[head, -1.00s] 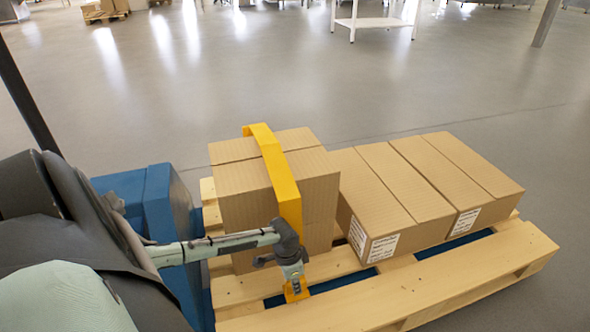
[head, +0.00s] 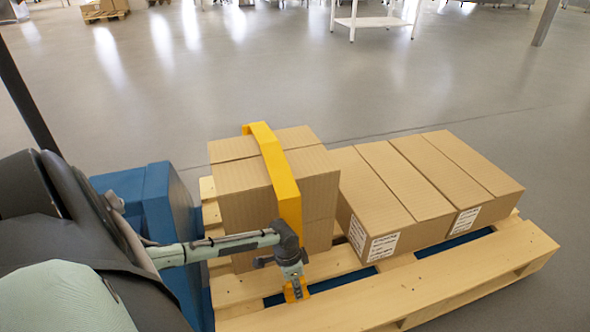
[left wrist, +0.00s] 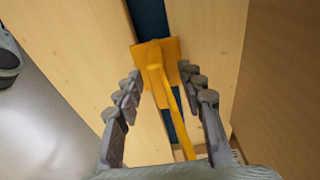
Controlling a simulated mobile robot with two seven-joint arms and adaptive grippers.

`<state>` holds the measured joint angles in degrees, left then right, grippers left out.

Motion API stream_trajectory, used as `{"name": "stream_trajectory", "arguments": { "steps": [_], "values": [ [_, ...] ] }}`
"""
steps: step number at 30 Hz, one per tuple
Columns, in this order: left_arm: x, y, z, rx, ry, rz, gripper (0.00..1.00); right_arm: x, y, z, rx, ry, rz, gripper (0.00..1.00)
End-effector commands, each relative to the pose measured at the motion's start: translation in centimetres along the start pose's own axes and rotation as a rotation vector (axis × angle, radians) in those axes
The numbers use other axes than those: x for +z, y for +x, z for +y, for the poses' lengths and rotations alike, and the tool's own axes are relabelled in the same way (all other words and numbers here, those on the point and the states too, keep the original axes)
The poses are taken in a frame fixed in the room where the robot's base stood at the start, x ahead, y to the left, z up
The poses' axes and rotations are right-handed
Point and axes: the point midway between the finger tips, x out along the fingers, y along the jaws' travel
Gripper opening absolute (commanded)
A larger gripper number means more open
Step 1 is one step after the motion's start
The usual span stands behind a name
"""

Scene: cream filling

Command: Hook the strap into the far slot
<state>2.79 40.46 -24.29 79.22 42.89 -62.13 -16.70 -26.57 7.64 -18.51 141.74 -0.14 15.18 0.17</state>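The yellow strap (head: 278,172) runs over the top of a stack of brown cartons (head: 235,200) and down its near side. Its yellow end piece (head: 304,293) is low at the near part of the pallet, and in the left wrist view the flat yellow plate (left wrist: 143,52) lies across a dark slot (left wrist: 151,18) between two boards. My left gripper (head: 294,283) is just above this end. In the left wrist view its fingers (left wrist: 161,72) are apart, one each side of the yellow bar, with gaps visible. Whether the end is hooked cannot be told. My right gripper is not in view.
The wooden pallet (head: 440,290) also carries lower cartons (head: 430,185) with white labels, right of the strapped stack. A blue block (head: 165,210) stands at the left. Open grey floor (head: 300,80) lies behind, with a white table (head: 375,22) far off.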

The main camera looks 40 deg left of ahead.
Motion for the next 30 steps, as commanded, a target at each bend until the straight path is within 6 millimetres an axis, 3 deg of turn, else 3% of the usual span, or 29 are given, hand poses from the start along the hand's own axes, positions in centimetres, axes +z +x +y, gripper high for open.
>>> {"name": "stream_trajectory", "arguments": {
  "steps": [4, 8, 21, 30],
  "values": [
    [0.1, -0.3, 0.0, -0.001, 0.000, -0.001, 0.39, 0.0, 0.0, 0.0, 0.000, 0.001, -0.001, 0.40],
    [0.0, -2.0, -0.1, -0.003, 0.002, 0.001, 0.39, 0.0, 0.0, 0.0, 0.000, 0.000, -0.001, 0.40],
    [0.1, -10.5, 0.0, -0.002, 0.002, -0.001, 0.39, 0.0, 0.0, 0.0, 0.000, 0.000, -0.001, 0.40],
    [0.0, -12.1, 0.0, 0.000, 0.000, 0.000, 0.39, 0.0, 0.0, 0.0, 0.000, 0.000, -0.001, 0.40]
  ]
}}
